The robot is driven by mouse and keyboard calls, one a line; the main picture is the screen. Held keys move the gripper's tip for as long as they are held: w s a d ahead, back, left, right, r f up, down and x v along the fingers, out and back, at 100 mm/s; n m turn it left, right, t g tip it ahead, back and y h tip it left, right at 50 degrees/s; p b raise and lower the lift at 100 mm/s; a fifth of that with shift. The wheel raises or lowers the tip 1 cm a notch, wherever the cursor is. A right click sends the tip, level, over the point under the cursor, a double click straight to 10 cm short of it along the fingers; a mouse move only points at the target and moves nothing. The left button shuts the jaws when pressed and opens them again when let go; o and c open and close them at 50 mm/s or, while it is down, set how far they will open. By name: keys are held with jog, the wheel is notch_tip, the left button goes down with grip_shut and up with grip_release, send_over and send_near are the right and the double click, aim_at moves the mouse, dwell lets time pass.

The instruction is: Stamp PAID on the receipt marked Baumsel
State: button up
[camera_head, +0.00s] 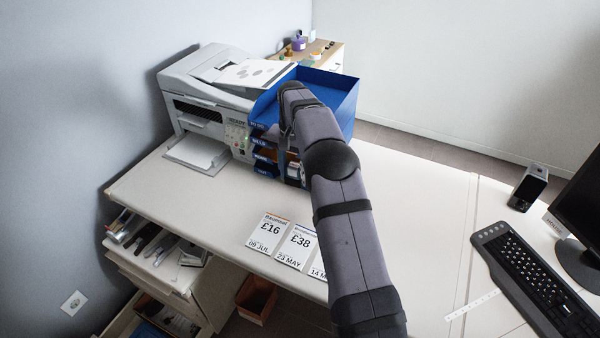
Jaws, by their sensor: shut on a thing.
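The receipt marked Baumsel (268,232), showing £16 and 09 JUL, lies flat at the left of a row near the desk's front edge. A £38 receipt (296,245) dated 23 MAY lies to its right. A third receipt (318,262) is partly covered by my arm. My gripper (289,150) hangs in front of the blue letter-tray stack (350,85), well behind the receipts, and is mostly hidden by my arm. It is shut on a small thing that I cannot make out. No PAID stamp can be identified.
A white printer (205,85) stands left of the tray stack. A keyboard (535,280), a speaker (528,187) and a monitor (580,215) are at the right. The desk (190,205) is clear between printer and receipts. An open drawer (160,255) is below left.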

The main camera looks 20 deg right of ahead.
jog(key=s+a+r+n+p, duration=0.2)
jog(key=s+a+r+p, duration=0.3)
jog(key=a+p, duration=0.4)
jog(key=s+a+f+m, duration=0.2)
jog(key=s+a+f, duration=0.1)
jog(key=f, duration=0.6)
jog(key=shift+s, duration=0.2)
jog(key=shift+a+f, duration=0.1)
jog(key=shift+f, duration=0.1)
jog(key=shift+f+b, duration=1.9)
jog(key=shift+f, duration=0.95)
jog(key=shift+s+f+b, duration=0.1)
jog(key=shift+f+b, duration=0.25)
jog(key=shift+f, duration=0.25)
